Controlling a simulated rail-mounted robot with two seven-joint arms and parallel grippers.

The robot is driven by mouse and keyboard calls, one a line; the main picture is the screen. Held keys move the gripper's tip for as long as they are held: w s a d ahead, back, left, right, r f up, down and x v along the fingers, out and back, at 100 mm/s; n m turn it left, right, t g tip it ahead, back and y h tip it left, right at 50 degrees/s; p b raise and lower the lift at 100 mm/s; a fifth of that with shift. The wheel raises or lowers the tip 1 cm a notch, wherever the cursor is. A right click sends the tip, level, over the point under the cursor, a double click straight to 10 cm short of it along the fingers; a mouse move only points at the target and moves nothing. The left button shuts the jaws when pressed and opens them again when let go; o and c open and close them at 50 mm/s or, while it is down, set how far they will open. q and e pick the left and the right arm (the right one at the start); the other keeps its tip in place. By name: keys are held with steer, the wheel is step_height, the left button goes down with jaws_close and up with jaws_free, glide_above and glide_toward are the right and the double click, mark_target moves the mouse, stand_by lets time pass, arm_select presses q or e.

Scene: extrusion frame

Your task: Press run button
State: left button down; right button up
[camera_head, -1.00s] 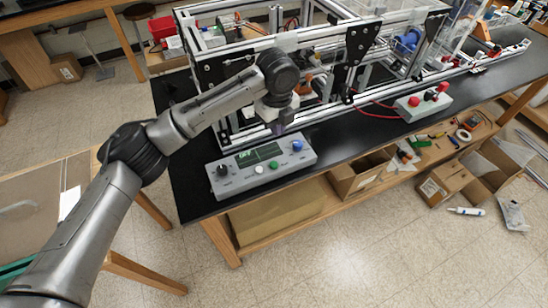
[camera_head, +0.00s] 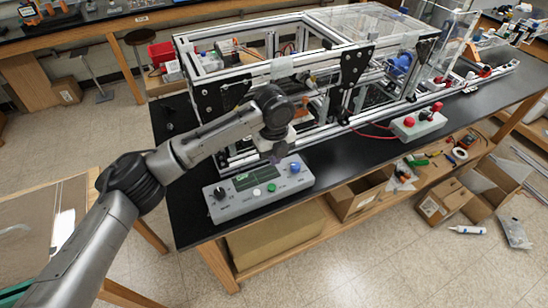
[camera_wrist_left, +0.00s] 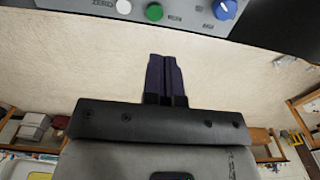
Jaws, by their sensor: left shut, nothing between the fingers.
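The grey control box (camera_head: 238,206) lies near the front edge of the black bench. It has a dark screen with green marks, a black knob (camera_head: 219,191), a white button (camera_head: 256,193), a green button (camera_head: 271,188) and a blue knob (camera_head: 294,168). Which one is the run button is not readable. My left gripper (camera_head: 277,158) is shut and empty, over the box's back edge near the screen's right end. In the left wrist view its dark fingers (camera_wrist_left: 165,75) point toward the green button (camera_wrist_left: 154,12), apart from it. My right gripper is out of view.
The aluminium extrusion frame (camera_head: 290,68) stands close behind the box and my left gripper. A smaller grey box with red buttons (camera_head: 418,125) sits to the right. The bare black bench top (camera_head: 345,155) lies between them. Cartons (camera_head: 360,193) are on the shelf below.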

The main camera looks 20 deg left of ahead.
mark_target(274, 186)
arm_select(q)
step_height(274, 186, down, 9)
steer(key=shift+f+b, duration=0.1)
steer(key=shift+b, duration=0.5)
steer(key=shift+f, duration=0.95)
